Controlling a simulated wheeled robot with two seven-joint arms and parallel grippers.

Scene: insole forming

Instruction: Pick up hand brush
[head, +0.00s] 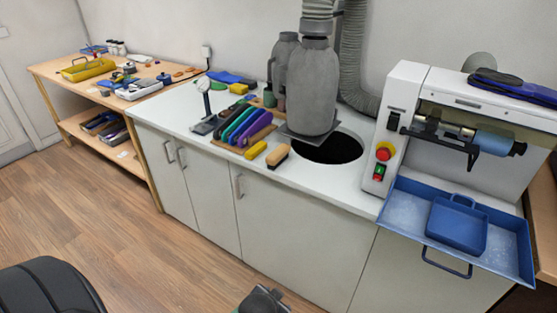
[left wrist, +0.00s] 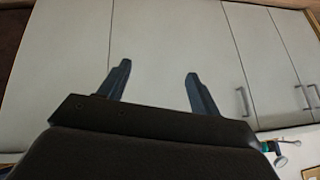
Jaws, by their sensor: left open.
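The hand brush (head: 277,156), with a light wooden back and dark bristles, lies on the white worktop in the head view, left of the round dark opening. My left gripper (left wrist: 157,75) is open and empty in the left wrist view, its two fingers apart in front of the pale cabinet doors. In the head view only a dark grey part of it shows at the bottom edge, below the worktop and well apart from the brush. The brush is not visible in the left wrist view. My right gripper is not in view.
A yellow block (head: 256,150) and a rack of coloured tools (head: 240,126) lie close to the brush. A tall grey canister (head: 312,90) stands behind it. The grinding machine (head: 402,115) and blue tray (head: 513,250) are at right. Cabinet handles (head: 239,186) stick out in front.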

